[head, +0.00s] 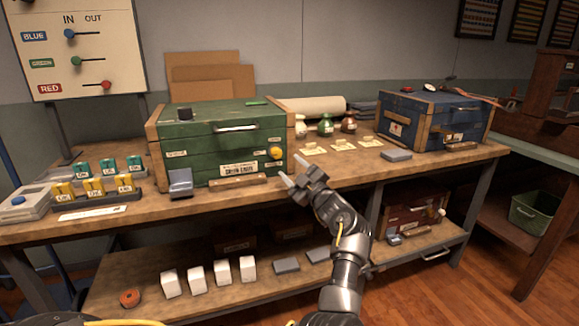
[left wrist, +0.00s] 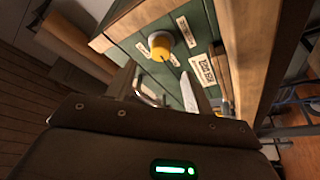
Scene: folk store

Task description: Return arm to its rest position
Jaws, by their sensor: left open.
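My left gripper (head: 291,170) is open and empty in the head view. It is raised in front of the workbench, by the right front corner of the green chest (head: 200,140). In the left wrist view the gripper (left wrist: 160,92) shows two fingers apart with nothing between them. That view also shows the green chest (left wrist: 205,35) tilted, with its yellow knob (left wrist: 160,45) beyond the fingers. In the head view the yellow knob (head: 276,153) is just left of the fingertips. I cannot tell whether they touch the chest. My right gripper is not in view.
The wooden workbench (head: 235,200) carries a blue chest (head: 425,120) at right and small bottles (head: 326,125) behind. The lower shelf (head: 210,296) holds several white blocks and a red chest (head: 412,212). An IN/OUT board (head: 90,45) stands at left. Floor is open at right.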

